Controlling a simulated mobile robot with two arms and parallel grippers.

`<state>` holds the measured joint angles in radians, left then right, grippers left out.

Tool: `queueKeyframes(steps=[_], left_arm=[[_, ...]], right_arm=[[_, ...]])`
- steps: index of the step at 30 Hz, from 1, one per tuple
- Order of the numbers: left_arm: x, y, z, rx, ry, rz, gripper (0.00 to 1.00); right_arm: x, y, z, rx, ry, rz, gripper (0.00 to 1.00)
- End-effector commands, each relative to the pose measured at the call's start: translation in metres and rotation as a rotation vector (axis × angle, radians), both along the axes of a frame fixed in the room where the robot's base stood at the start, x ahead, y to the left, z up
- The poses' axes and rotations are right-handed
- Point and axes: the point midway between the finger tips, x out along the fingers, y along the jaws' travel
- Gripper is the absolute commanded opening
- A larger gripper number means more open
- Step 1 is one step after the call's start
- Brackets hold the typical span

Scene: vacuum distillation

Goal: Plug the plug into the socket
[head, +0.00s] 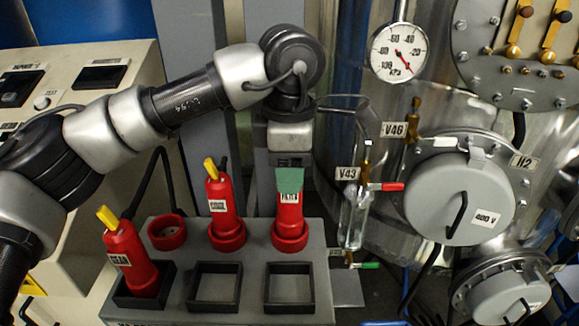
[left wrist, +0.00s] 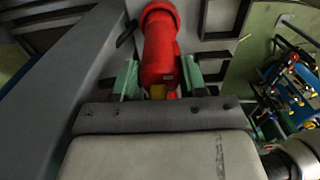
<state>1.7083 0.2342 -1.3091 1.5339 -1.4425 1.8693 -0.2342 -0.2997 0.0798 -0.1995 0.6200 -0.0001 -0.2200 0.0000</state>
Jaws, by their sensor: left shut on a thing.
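A red plug (head: 289,210) stands upright at the right red socket (head: 290,238) of the grey panel (head: 186,268). Its lower end is inside the socket's ring; how deep it sits, I cannot tell. My left gripper (head: 290,180), with green fingers, is shut on the top of this plug from above. In the left wrist view the plug (left wrist: 160,50) lies between the two green fingers of the gripper (left wrist: 158,80). A second red plug (head: 219,205) with a yellow top stands in the middle socket (head: 227,237). The left red socket (head: 167,232) is empty. My right gripper is out of view.
A third red plug (head: 130,255) leans in the left black holder (head: 152,296). The middle holder (head: 214,309) and right holder (head: 291,309) are empty. A glass vessel (head: 354,220) with red and green valve handles stands close right of the panel, before a steel tank (head: 440,110).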

Motion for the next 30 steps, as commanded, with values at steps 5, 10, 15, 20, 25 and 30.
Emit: queueKeyframes(steps=[5,10,15,20,25,30], left_arm=[[0.000,0.000,-0.005,-0.001,-0.001,0.000,0.00],[0.000,0.000,-0.010,-0.001,-0.001,0.000,0.00],[0.000,0.000,-0.014,-0.001,0.000,0.000,0.00],[0.000,0.000,-0.018,-0.001,0.000,0.000,0.00],[0.000,0.000,-0.017,-0.001,0.000,0.000,0.64],[0.000,0.000,-0.017,0.000,0.000,0.000,0.72]], right_arm=[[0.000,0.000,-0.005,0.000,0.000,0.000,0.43],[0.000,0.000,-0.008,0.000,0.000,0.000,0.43],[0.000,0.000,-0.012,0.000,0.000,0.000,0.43],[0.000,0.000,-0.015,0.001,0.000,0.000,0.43],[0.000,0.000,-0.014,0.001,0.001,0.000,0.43],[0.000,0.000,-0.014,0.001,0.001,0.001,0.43]])
